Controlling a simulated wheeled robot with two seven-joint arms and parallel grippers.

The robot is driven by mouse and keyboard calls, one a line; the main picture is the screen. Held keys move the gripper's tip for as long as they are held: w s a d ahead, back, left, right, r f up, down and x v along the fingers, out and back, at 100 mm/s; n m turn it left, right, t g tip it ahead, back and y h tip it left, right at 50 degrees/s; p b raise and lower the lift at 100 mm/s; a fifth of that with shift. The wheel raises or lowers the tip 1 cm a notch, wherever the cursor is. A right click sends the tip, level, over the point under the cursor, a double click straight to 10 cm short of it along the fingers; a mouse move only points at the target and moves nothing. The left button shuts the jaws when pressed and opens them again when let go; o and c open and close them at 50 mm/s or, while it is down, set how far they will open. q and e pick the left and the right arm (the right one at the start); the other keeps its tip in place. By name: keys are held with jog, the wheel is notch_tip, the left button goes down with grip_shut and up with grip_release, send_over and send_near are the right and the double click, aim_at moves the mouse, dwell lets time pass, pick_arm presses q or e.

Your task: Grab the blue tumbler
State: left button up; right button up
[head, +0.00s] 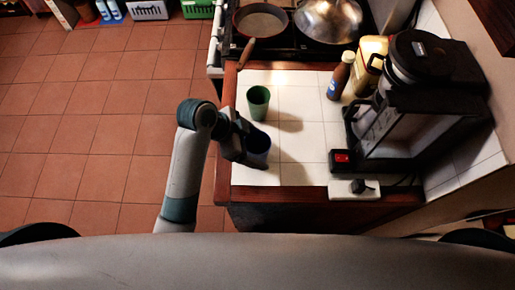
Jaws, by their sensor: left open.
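The blue tumbler (259,151) stands on the white tiled counter (304,152) near its front left corner. It looks very dark, and its left side is partly hidden by my left gripper. My left gripper (246,141) reaches in from the left over the counter's edge. It is open, with its fingers right at the blue tumbler. I cannot tell whether they touch it or stand around it. My right gripper is out of view.
A green tumbler (258,102) stands just behind the blue one. A brown bottle (340,77), a yellowish container (370,62) and a coffee machine (421,101) stand to the right. A power strip (341,190) lies at the front. A pan (262,21) is on the stove behind.

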aim_at(265, 150)
pick_arm(q)
jog(key=x, duration=0.1)
jog(key=p+x, duration=0.1)
jog(key=x, duration=0.1)
jog(key=shift+d+r, duration=0.15)
jog(key=shift+d, duration=0.1)
jog(key=shift+d+f, duration=0.15)
jog(key=shift+f, duration=0.35)
jog(key=shift+c, duration=1.1)
jog(key=c, duration=0.9)
